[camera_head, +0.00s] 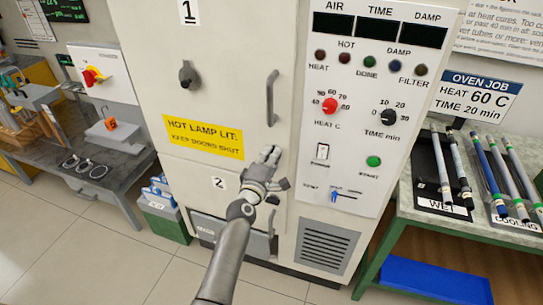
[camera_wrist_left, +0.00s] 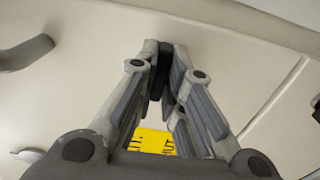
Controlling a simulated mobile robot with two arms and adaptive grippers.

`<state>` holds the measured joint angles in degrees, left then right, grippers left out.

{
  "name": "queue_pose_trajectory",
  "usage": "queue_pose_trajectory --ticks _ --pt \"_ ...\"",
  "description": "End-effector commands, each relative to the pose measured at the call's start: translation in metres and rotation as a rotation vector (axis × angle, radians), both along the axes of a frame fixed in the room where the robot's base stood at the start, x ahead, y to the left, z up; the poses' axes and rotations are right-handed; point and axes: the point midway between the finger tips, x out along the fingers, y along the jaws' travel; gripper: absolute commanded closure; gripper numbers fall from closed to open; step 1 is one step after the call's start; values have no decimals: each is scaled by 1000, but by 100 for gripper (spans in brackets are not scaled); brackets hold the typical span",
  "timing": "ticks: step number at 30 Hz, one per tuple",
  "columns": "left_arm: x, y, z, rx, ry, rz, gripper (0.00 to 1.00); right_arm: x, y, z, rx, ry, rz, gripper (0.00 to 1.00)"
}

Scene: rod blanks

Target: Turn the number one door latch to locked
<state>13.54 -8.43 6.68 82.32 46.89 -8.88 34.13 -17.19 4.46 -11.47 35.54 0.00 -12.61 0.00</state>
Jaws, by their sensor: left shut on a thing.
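The number one door latch (camera_head: 188,75) is a dark grey knob on the upper cabinet door, below the "1" label. Its grip part stands roughly upright in the head view. My left gripper (camera_head: 268,160) is below and to the right of the latch, apart from it, in front of the cabinet near the seam between the doors. My right gripper is not in view.
A vertical door handle (camera_head: 272,98) stands out above my left gripper. A yellow sign (camera_head: 203,137) is on the door. The control panel (camera_head: 345,160) is to the right, with a rod table (camera_head: 455,225) beyond. A grey bench (camera_head: 115,170) stands at left.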

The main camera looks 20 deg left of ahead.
Motion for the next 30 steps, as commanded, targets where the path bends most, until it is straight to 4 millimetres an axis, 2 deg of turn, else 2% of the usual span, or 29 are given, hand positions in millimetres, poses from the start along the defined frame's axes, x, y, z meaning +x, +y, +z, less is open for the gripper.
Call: queue_pose_trajectory --ticks 12,13,17,26,30 --pt "0 1 0 -11 -1 2 100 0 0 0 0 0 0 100" --pt "0 1 0 -11 -1 2 86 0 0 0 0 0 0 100" --pt "0 1 0 -10 -1 2 70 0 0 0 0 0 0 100" --pt "0 0 0 -7 0 0 69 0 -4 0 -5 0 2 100" --pt "-6 0 -1 -8 1 0 69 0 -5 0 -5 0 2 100"
